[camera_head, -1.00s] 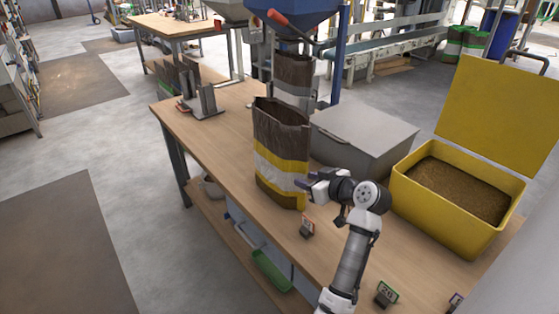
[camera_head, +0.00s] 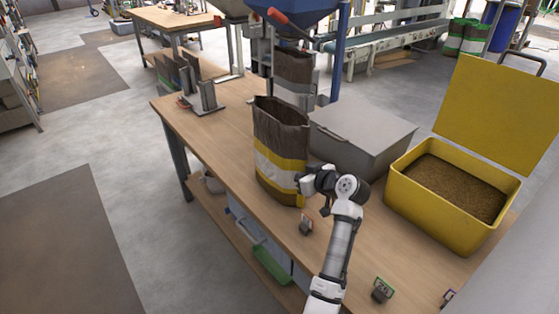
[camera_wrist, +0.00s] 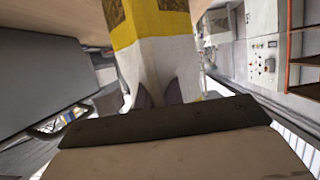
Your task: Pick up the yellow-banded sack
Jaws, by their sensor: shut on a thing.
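The yellow-banded sack (camera_head: 281,152) is brown with yellow and white bands and an open top. It stands upright on the wooden bench in the head view. My gripper (camera_head: 301,184) is at its lower right side, level with the bands. In the wrist view the sack's yellow and white side (camera_wrist: 160,50) fills the upper middle, and my gripper's dark fingertips (camera_wrist: 159,94) are shut on a pinch of its white band. The far side of the sack is hidden.
A grey lidded box (camera_head: 362,135) is close behind the sack. A yellow bin (camera_head: 430,214) of brown pellets stands at the right. Another brown sack (camera_head: 293,68) hangs under the blue hopper. Small sign blocks (camera_head: 381,291) stand along the bench's front.

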